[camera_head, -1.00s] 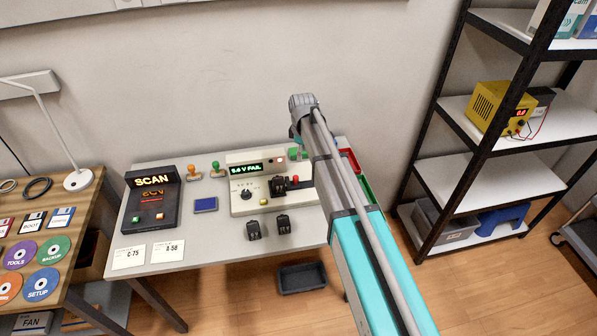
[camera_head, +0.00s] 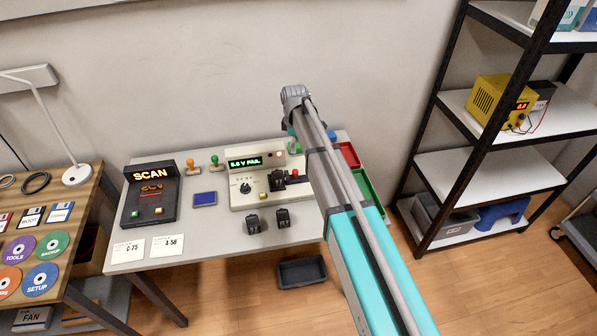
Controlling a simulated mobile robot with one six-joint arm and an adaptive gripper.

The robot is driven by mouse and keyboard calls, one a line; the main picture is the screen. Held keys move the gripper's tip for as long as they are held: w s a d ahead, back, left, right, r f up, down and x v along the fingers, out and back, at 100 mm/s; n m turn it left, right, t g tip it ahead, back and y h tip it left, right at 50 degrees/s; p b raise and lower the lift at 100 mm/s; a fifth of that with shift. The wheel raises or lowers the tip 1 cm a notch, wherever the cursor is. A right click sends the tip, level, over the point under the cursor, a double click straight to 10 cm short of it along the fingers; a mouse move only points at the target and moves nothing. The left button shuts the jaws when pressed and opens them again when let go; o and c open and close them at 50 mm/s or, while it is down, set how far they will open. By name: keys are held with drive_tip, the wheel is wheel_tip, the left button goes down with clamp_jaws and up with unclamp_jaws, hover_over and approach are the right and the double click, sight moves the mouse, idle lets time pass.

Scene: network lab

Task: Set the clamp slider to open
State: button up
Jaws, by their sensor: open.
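A pale tester box (camera_head: 240,191) stands on the grey table. Its lit green display (camera_head: 245,161) seems to read a voltage and FAIL. On its right side is a black clamp fixture (camera_head: 277,181) with a small red knob (camera_head: 294,173), which looks like the clamp slider. Its exact setting is too small to tell. My arm comes in from the lower right, and its far end rises just behind and right of the tester. My gripper is hidden behind the arm, so its distance from the slider cannot be seen.
Two black adapters (camera_head: 253,224) (camera_head: 283,218) lie before the tester. Red (camera_head: 349,155) and green (camera_head: 368,190) trays and a shelf (camera_head: 487,158) are right.

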sight(296, 170)
drive_tip(key=shift+f+b, duration=6.05)
drive_tip(key=shift+f, duration=0.25)
drive_tip(key=shift+c, duration=0.2)
clamp_jaws()
drive_tip(key=shift+w, duration=0.1)
